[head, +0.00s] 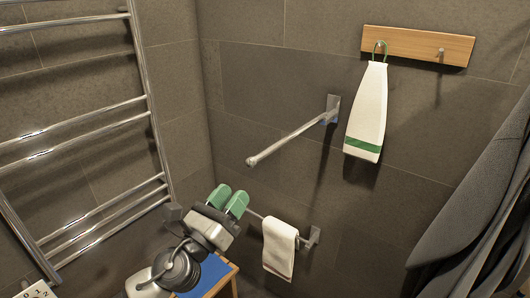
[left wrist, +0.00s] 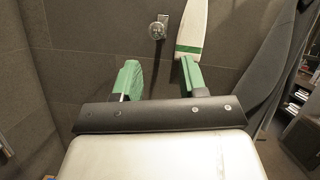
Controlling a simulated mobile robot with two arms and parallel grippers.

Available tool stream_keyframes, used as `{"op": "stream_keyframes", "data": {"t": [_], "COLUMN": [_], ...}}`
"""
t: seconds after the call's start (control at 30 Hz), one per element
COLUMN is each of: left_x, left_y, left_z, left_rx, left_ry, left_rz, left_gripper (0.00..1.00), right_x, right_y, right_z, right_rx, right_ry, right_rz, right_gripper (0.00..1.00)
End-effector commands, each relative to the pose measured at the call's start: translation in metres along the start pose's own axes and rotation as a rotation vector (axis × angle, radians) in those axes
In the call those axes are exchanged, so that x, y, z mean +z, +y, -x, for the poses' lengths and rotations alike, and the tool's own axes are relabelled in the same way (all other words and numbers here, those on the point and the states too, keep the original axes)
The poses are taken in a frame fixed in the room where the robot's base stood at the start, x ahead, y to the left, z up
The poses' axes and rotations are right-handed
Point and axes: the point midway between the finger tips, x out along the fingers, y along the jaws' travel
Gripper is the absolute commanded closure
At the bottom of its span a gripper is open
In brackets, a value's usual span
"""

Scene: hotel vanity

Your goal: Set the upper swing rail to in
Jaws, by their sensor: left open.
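The upper swing rail (head: 290,142) is a chrome bar on a wall plate (head: 332,108). It sticks out from the tiled wall toward the lower left of the head view and ends in a round knob. In the left wrist view its round end (left wrist: 158,27) shows nearly head-on, above and beyond the fingers. My left gripper (head: 228,200) has green fingers, open and empty, a little below and left of the rail's free end in the head view. It also shows in the left wrist view (left wrist: 160,76). My right gripper is not in view.
A lower rail with a white towel (head: 280,248) is close right of my left gripper. A green-striped towel (head: 368,112) hangs from a wooden hook board (head: 418,45). A chrome ladder rack (head: 85,135) stands left; dark robes (head: 475,210) hang right. A blue-topped stool (head: 210,275) is below.

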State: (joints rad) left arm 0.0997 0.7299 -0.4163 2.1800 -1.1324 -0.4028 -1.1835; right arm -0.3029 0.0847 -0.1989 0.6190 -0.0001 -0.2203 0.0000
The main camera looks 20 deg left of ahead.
Motion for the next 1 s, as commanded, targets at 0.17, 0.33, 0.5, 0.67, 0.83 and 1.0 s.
{"op": "stream_keyframes", "data": {"t": [0.17, 0.33, 0.5, 0.67, 0.83, 1.0], "left_x": [0.008, 0.010, 0.008, 0.006, 0.004, 0.004], "left_y": [-0.004, -0.004, -0.004, -0.003, -0.003, -0.003], "left_z": [-0.017, -0.049, -0.080, -0.099, -0.107, -0.108], "left_rx": [-0.008, -0.006, -0.006, -0.006, -0.006, -0.006], "left_ry": [-0.011, -0.012, -0.010, -0.008, -0.008, -0.007], "left_rz": [-0.013, -0.011, -0.009, -0.009, -0.009, -0.009], "left_gripper": [0.58, 0.58, 0.58, 0.58, 0.58, 0.58], "right_x": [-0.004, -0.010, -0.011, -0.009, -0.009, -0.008], "right_y": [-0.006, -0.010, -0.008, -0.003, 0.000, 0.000], "right_z": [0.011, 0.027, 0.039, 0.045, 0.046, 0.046], "right_rx": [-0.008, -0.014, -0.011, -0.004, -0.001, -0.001], "right_ry": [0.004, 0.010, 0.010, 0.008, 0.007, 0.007], "right_rz": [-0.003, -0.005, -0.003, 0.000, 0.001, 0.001], "right_gripper": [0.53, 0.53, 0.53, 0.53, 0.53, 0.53]}}
